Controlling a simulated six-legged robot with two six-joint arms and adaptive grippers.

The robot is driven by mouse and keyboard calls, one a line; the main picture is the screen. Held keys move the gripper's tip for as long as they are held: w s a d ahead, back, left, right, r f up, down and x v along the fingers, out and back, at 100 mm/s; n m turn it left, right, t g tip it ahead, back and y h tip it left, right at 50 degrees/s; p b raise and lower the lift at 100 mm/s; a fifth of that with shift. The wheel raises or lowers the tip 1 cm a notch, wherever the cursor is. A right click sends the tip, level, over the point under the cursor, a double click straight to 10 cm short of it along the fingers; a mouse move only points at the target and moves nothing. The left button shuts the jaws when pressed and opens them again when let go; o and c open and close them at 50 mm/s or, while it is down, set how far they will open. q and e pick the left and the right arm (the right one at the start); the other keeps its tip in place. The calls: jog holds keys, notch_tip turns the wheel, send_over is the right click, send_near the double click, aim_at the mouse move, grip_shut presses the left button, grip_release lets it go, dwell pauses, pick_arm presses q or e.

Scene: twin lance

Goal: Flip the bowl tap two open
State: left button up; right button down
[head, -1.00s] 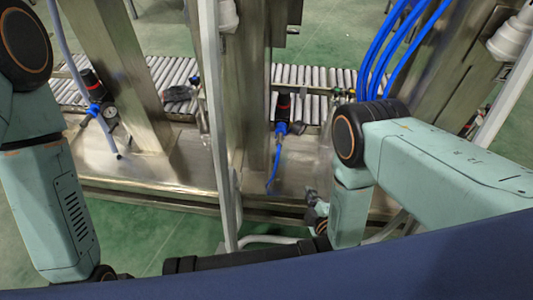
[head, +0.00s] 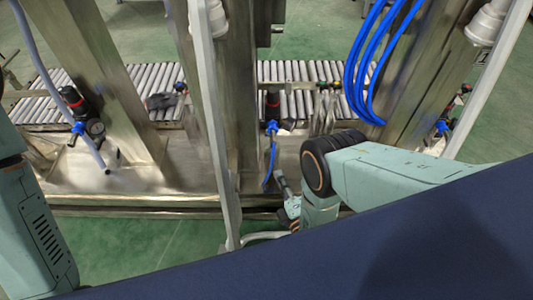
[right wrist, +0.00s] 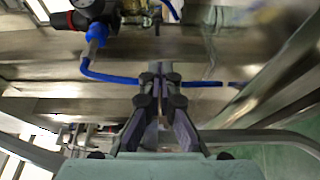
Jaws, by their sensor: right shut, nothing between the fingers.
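Several filter units with dark bowls and blue lower fittings are mounted along the machine. The middle unit (head: 272,101) has a blue fitting (head: 271,127) below its bowl, with a blue hose hanging from it. I cannot tell from the pictures which is tap two or how it is set. My right gripper (head: 280,183) is just below the middle unit and beside the hose end. In the right wrist view my right gripper (right wrist: 161,72) is shut and empty, with a blue fitting (right wrist: 97,32) up and to its left. My left gripper is not in view.
Another filter unit (head: 73,98) with a gauge is at the left, and a blue fitting (head: 442,127) shows at the right. A pale post (head: 212,120) stands left of my right gripper. Blue hoses (head: 360,70) hang at the upper right. A roller conveyor (head: 140,75) lies behind.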

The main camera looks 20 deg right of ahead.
pick_arm(q)
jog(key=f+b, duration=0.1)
jog(key=b, duration=0.1)
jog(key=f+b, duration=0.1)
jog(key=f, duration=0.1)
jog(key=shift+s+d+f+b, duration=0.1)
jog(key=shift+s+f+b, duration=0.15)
jog(key=shift+b, duration=0.1)
pick_arm(e)
jog(key=w, duration=0.9)
jog(key=shift+w+a+r, duration=0.2)
jog(key=shift+w+a, duration=0.15)
jog(key=shift+w, duration=0.05)
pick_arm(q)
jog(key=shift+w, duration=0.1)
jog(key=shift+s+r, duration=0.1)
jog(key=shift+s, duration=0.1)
pick_arm(e)
jog(key=shift+s+d, duration=0.1)
jog(key=shift+d, duration=0.05)
